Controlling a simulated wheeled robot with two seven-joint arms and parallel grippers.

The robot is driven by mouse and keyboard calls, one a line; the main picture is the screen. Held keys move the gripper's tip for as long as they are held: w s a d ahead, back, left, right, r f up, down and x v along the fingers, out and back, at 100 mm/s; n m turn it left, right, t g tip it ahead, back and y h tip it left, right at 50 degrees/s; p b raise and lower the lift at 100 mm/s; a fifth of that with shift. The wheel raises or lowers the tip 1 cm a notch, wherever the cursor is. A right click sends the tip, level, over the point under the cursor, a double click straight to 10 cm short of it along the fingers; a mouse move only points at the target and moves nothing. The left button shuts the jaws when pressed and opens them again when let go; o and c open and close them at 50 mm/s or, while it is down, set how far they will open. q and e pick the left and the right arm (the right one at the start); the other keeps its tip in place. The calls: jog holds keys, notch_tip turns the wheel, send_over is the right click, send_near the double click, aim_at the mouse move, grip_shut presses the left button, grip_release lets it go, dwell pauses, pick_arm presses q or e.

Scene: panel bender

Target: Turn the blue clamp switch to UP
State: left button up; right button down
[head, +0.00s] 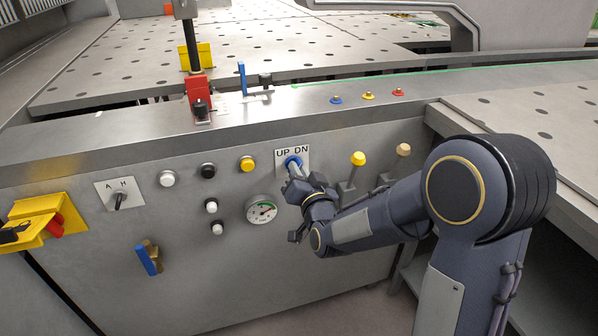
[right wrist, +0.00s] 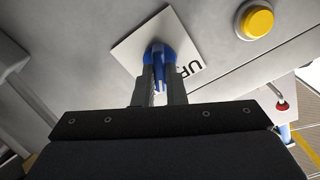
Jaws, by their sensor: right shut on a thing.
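The blue clamp switch (head: 293,162) sits on the front panel of the machine, on a white plate (head: 281,163) marked UP on the left and DN on the right. My right gripper (head: 293,171) is at the switch, its fingers closed around the blue knob. In the right wrist view, the fingers (right wrist: 160,85) grip the blue switch (right wrist: 158,54) from both sides, in front of the white plate. The fingers hide much of the knob, so which way it points cannot be told. My left gripper is not in view.
Left of the switch are a yellow button (head: 247,164), a black button (head: 208,171) and a white button (head: 167,178). A pressure gauge (head: 261,210) is below left. The perforated table (head: 120,65) lies behind.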

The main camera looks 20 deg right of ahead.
jog(key=shift+n, duration=0.4)
jog(key=shift+a+n+b, duration=0.2)
jog(key=shift+n+b, duration=0.6)
jog(key=shift+n, duration=4.7)
jog(key=c, duration=1.5)
grip_release()
